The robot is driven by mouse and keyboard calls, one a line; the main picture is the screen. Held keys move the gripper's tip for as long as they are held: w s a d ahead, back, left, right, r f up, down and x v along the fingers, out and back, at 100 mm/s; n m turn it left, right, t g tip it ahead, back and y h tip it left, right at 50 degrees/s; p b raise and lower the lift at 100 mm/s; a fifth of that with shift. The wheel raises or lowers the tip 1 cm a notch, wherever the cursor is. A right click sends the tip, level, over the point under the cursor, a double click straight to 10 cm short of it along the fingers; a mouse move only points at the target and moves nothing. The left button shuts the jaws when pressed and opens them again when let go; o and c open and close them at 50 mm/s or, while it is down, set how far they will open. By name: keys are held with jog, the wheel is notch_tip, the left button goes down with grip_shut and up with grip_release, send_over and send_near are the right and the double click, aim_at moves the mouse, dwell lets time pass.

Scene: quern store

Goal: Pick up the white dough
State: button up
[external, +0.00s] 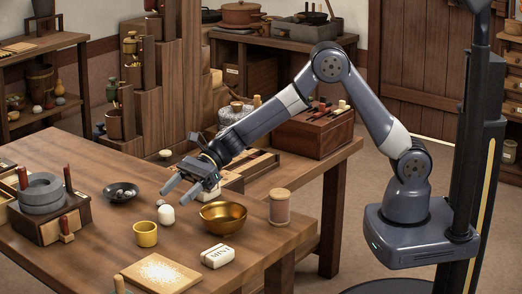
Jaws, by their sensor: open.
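A small rounded white lump, which looks like the white dough (166,215), sits on the wooden table (85,240). It stands left of a brass bowl (223,224) and behind a yellow cup (146,236). My gripper (175,197) is open, with its two fingers pointing down and to the left. The fingertips appear a little above and behind the lump. Nothing shows between the fingers. From this one view I cannot tell the exact gap to the lump.
A white labelled block (217,256) and a board with pale grains (161,274) lie in front. A spool-like jar (280,207) stands right of the bowl. A dark dish (121,192) and a stone quern (42,194) are at left. The table between dish and cup is clear.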

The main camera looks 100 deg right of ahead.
aim_at(166, 206)
jog(key=w+a+f, duration=0.2)
jog(key=shift+w+a+f, duration=0.2)
jog(key=shift+w+f, duration=0.15)
jog(key=shift+w, duration=0.05)
jog(key=shift+w+a+f, duration=0.15)
jog(key=shift+w+a, duration=0.15)
jog(key=shift+w, duration=0.05)
jog(key=shift+c, duration=0.6)
jog(key=c, duration=0.9)
